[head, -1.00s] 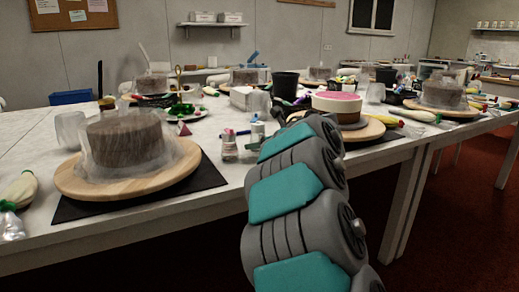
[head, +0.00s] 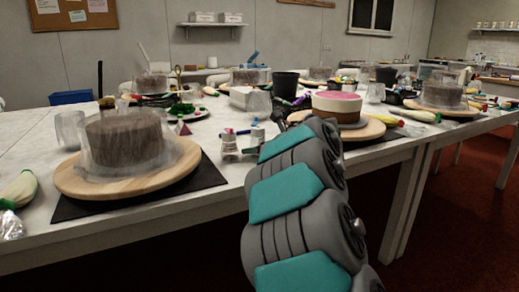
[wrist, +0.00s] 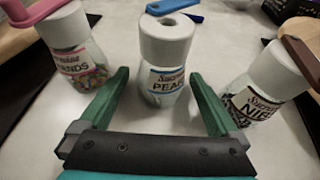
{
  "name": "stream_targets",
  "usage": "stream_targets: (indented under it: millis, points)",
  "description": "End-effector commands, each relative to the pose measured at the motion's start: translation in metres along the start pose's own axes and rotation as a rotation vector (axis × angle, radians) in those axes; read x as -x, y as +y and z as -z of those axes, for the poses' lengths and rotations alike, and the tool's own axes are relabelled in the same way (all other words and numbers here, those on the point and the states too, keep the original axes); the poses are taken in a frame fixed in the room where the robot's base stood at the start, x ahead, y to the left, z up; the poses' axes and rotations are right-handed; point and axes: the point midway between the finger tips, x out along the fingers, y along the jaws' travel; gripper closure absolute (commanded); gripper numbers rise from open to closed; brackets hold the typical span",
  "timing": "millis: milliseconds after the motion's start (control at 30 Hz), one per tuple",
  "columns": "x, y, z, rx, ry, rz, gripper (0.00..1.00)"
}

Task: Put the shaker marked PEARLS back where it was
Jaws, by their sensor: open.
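The shaker marked PEARLS (wrist: 165,85) stands upright in the middle of the wrist view, with a pale grey cap with a dark hole on top and a blue-edged label. My gripper (wrist: 159,76) is open, its green fingers on either side of this shaker, with gaps showing between them and it. A shaker with colourful contents, its label ending in "NDS" (wrist: 78,62), stands to the left. A shaker whose label reads "NIB" (wrist: 258,90) stands to the right. In the head view small shakers (head: 229,143) show beside my arm, labels unreadable; my fingers cannot be made out there.
A brown cake (head: 125,138) in clear wrap stands on a round wooden board (head: 78,182) over a dark mat. A pink-topped cake (head: 337,104) is behind my arm.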

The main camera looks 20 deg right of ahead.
Motion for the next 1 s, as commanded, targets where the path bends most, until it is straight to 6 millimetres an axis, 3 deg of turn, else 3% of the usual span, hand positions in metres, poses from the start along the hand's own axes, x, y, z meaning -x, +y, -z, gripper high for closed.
stream_targets:
  millis: [233, 700, 1000]
  points:
    - [0.013, -0.001, -0.002, 0.000, 0.000, 0.003, 0.02]
    - [0.096, -0.001, -0.002, -0.001, -0.001, 0.004, 0.02]
    - [0.121, -0.001, -0.003, 0.001, -0.001, 0.003, 0.02]
